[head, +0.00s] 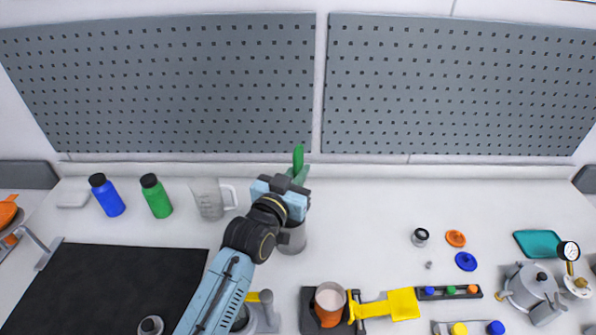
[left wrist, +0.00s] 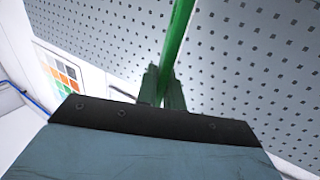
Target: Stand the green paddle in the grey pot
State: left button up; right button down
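The green paddle (head: 298,158) shows upright in the head view, just beyond my left gripper (head: 290,180). In the left wrist view its green shaft (left wrist: 179,35) rises from between the fingertips of my left gripper (left wrist: 162,85), which look closed on it. The grey pot (head: 293,240) stands on the counter just below the gripper in the head view. The gripper and wrist cover the pot's rim and opening, so I cannot tell whether the paddle's lower end is inside it. My right gripper is in neither view.
A clear jug (head: 208,198), a green bottle (head: 156,196) and a blue bottle (head: 107,195) stand to the left. A dark mat (head: 105,285) lies nearer.

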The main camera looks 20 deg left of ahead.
pick_arm(q)
jog(key=o, duration=0.4)
jog(key=shift+r, duration=0.3)
jog(key=shift+s+f, duration=0.15)
jog(key=shift+s, duration=0.2)
jog(key=s, duration=0.3)
jog(key=s+a, duration=0.1)
jog(key=s, duration=0.3)
jog(key=s+b, duration=0.1)
jog(key=s, duration=0.3)
jog(key=shift+a, duration=0.4)
jog(key=shift+s, duration=0.1)
